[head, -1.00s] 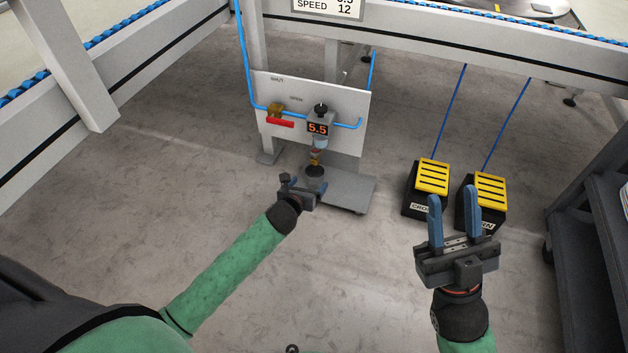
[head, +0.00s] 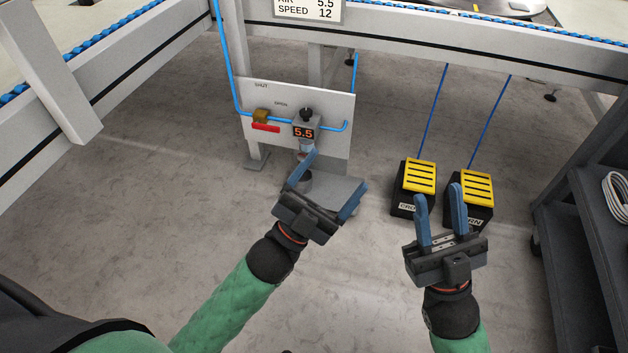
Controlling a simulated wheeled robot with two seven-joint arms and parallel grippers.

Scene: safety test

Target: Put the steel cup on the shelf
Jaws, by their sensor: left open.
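My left gripper (head: 336,171) is open, with its blue fingers spread in front of the low grey platform (head: 345,187) under the air panel. My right gripper (head: 438,194) is open and empty, in front of the foot pedals. A dark grey rack with shelves (head: 585,225) stands at the right edge.
The white panel (head: 335,110) carries a red-handled valve (head: 265,127) and a regulator reading 5.5 (head: 303,132). Two yellow-topped pedals (head: 417,178) (head: 474,190) stand on the floor with blue lines rising. A coiled white cable (head: 617,190) lies on the rack. The floor at left is clear.

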